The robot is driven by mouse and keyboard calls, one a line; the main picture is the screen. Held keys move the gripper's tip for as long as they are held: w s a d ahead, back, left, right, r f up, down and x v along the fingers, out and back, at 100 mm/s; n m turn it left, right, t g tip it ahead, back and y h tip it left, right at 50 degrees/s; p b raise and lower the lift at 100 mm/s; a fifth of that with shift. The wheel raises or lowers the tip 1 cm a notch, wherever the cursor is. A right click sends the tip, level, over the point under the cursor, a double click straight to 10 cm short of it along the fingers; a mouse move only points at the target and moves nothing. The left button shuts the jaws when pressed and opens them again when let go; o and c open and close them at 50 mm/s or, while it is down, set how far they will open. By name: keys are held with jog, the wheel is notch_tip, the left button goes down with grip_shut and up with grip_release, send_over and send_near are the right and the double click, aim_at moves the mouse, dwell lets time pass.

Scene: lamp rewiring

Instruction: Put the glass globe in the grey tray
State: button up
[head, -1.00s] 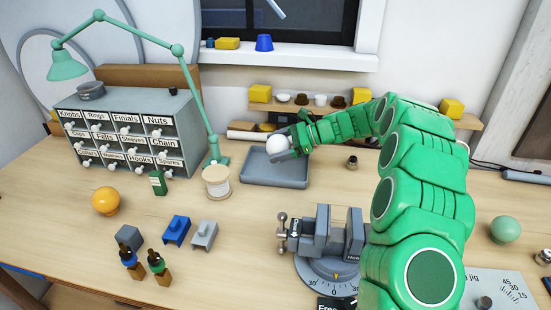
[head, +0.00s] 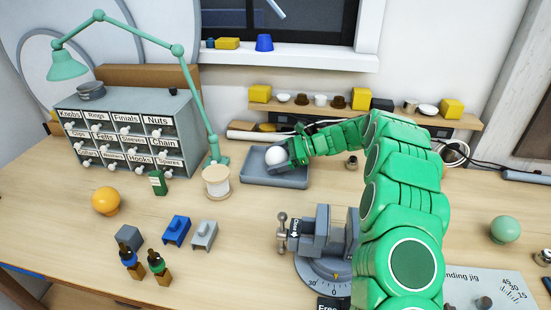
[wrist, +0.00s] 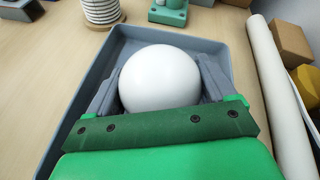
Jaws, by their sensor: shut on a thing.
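The white glass globe (head: 275,155) is held by my gripper (head: 279,157) over the grey tray (head: 262,180), low near its floor. In the wrist view the globe (wrist: 160,78) sits between the two grey fingers of my gripper (wrist: 160,85), which touch its sides. The tray's rim (wrist: 212,43) surrounds the globe there. Whether the globe touches the tray floor cannot be told.
A spool of cord (head: 216,181) and the green lamp base (head: 217,160) stand left of the tray. A vise (head: 325,235) stands in front of it. A shelf (head: 365,115) with small parts runs behind. An orange globe (head: 106,200) and a green globe (head: 505,229) lie apart.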

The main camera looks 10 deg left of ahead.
jog(key=o, duration=0.9)
jog(key=shift+f, duration=0.1)
jog(key=shift+c, duration=0.2)
jog(key=shift+d+r, duration=0.15)
jog(key=shift+r, duration=0.05)
jog(key=v, duration=1.1)
jog(key=shift+d+r, duration=0.1)
jog(key=shift+d, duration=0.2)
